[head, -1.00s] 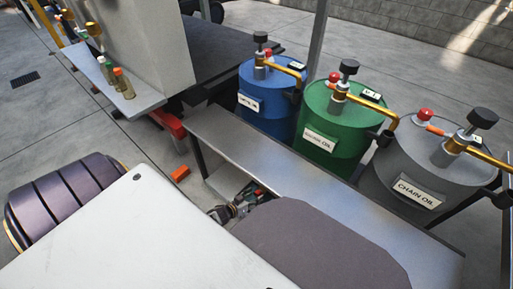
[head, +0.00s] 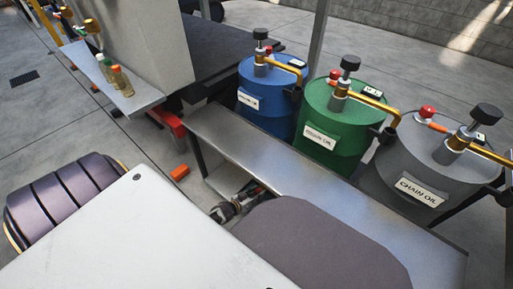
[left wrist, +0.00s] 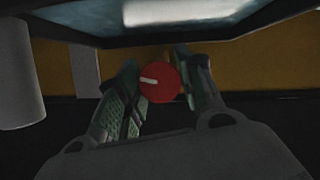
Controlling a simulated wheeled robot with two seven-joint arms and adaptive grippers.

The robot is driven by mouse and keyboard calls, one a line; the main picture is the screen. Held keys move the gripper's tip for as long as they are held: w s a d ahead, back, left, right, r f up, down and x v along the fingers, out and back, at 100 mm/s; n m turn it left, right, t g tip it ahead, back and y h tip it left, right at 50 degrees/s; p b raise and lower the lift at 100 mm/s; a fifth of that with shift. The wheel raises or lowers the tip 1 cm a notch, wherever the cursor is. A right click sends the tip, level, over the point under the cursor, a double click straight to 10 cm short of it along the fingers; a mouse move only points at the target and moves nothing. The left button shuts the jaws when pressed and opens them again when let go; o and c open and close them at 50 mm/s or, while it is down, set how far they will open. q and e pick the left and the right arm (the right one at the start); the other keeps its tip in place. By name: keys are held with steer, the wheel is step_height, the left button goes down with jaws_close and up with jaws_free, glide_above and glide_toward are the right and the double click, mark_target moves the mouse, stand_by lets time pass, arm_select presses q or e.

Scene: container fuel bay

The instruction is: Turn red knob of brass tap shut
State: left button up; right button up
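The red knob (left wrist: 160,82), round with a white pointer mark towards the left, shows in the left wrist view. It lies between the two fingers of my left gripper (left wrist: 162,88), close to both; I cannot tell whether they press on it. The brass tap body behind the knob is hidden. In the head view my left gripper (head: 238,202) reaches low by the metal bench, beside the lower shelf, and the knob there is not clear. My right gripper is not in view.
The metal bench (head: 330,190) stands close in front of me. Behind it are a blue drum (head: 267,120), a green drum (head: 325,160) and a grey drum (head: 385,170) with pumps. Small bottles (head: 121,80) stand on a ledge at left. An orange block (head: 180,172) lies beyond the bench's left end.

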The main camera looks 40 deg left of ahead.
arm_select(q)
steer(key=shift+c, duration=1.3)
steer(key=shift+m+y, duration=0.4)
steer(key=shift+d+m+y+p, duration=0.1)
steer(key=shift+m+y+p, duration=0.3)
steer(key=shift+m, duration=0.3)
steer(key=shift+f+m+y, duration=0.1)
steer(key=shift+m+y, duration=0.8)
steer(key=shift+m, duration=0.2)
steer(key=shift+b, duration=0.3)
steer(key=o, duration=1)
steer(key=shift+s, duration=0.1)
